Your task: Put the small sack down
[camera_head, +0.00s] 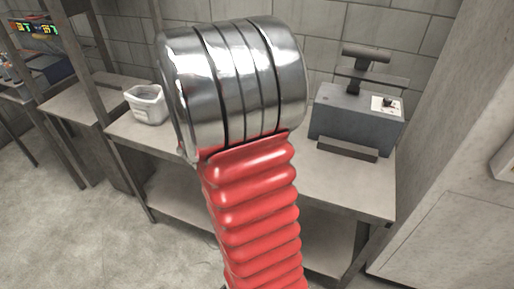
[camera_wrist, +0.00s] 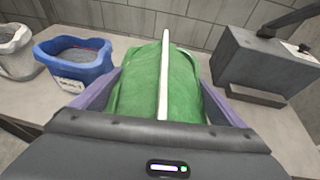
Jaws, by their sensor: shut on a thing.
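The small sack (camera_wrist: 140,85) is green with a white strip down its middle and fills the centre of the wrist view. My gripper (camera_wrist: 162,88) is shut on it, with a purple finger along each side. The sack is over or on the grey table (camera_wrist: 120,45); I cannot tell whether its underside touches the top. In the head view my red and metal arm covers the middle, and the sack and gripper are hidden behind it.
A blue bin (camera_wrist: 75,60) with a white label stands left of the sack, and a white bin (camera_head: 147,104) stands farther left. A grey machine (camera_head: 356,118) stands to the right. A tiled wall (camera_wrist: 150,18) closes the back.

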